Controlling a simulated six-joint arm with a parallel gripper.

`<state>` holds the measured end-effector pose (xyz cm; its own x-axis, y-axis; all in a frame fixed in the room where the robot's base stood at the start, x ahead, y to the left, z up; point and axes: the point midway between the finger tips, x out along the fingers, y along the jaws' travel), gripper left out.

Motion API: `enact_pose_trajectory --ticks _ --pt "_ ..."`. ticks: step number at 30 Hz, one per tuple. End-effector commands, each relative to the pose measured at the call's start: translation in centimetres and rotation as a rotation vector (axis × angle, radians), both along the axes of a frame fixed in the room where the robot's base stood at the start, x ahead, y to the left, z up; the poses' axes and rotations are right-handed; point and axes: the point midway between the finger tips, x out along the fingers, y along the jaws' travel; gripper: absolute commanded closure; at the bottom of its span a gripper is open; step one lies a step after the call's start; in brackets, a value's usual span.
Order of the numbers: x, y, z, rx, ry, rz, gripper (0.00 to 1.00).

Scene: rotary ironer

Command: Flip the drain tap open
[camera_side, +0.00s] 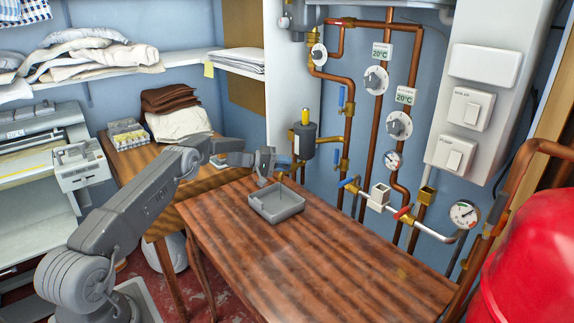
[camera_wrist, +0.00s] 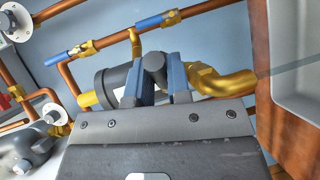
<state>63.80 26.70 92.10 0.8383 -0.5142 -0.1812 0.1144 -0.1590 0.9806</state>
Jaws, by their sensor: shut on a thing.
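The drain tap (camera_wrist: 218,82) shows in the wrist view as a curved brass spout below the dark vessel (camera_wrist: 119,82). A dark rounded handle (camera_wrist: 154,68) stands between the fingers of my gripper (camera_wrist: 158,90). The fingers are shut on this handle, with one on each side of it. In the side view my gripper (camera_side: 281,163) is just under the dark vessel (camera_side: 303,140) with the yellow top. The tap is small and largely hidden there, and its open or closed position cannot be told.
A grey tray (camera_side: 276,212) stands on the wooden table (camera_side: 330,250) below my gripper. Copper pipes (camera_side: 372,140), blue-handled valves (camera_side: 341,98) and dials (camera_side: 399,125) line the wall to the right. A red tank (camera_side: 535,255) stands at the front right. The table's front is clear.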

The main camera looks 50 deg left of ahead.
Motion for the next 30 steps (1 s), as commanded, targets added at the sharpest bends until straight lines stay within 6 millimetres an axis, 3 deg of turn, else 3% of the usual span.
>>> enact_pose_trajectory --ticks 29,30 --pt "-0.17 0.43 -0.04 -0.001 -0.001 -0.107 1.0" --pt "-0.16 0.43 -0.03 -0.001 -0.001 -0.107 0.81"
